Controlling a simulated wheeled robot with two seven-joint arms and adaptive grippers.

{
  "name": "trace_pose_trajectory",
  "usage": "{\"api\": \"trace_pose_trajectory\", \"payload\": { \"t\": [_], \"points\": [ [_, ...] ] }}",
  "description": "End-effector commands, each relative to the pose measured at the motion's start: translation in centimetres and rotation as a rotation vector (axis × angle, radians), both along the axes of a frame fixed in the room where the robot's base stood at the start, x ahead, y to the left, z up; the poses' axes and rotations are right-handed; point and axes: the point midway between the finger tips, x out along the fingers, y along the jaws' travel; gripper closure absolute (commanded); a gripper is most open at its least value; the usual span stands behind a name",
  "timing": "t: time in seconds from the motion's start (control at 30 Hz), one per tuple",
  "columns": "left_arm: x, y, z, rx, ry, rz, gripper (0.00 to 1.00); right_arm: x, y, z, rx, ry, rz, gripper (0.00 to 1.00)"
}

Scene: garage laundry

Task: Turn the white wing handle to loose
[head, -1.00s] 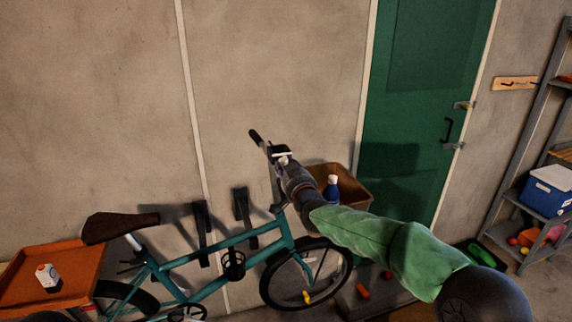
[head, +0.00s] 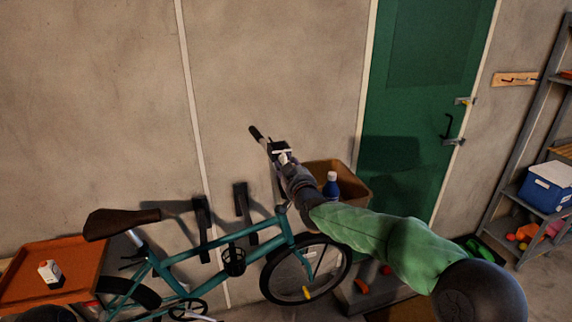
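My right gripper (head: 279,148) is at the front of the teal bicycle (head: 220,250), by its handlebar (head: 255,132). My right arm, in a green sleeve, comes in from the lower right. A small white piece shows at the gripper's end; I cannot tell whether it is the white wing handle or part of the gripper. The fingertips are small and dark, so I cannot see whether they are open, shut or touching anything. My arm and gripper hide much of the handlebar and stem. My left gripper is not in view.
A brown front basket (head: 347,180) holds a blue bottle (head: 331,186) beside my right forearm. An orange rear tray (head: 80,262) carries a small carton (head: 50,273). A green door (head: 425,80) and a grey shelf with a blue cooler (head: 547,187) stand to the right.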

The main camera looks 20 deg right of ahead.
Motion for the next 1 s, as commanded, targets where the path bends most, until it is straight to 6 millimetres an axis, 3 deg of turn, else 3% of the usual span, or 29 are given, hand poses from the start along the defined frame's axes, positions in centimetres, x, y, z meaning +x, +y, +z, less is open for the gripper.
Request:
{"api": "trace_pose_trajectory", "payload": {
  "t": [0.47, 1.0],
  "points": [
    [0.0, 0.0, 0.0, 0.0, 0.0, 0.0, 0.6, -0.6, 0.0, 0.4, -0.001, -0.007, 0.0, 0.56],
    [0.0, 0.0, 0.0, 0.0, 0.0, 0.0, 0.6, -8.5, -0.4, 0.4, 0.0, -0.007, -0.002, 0.56]
  ]
}}
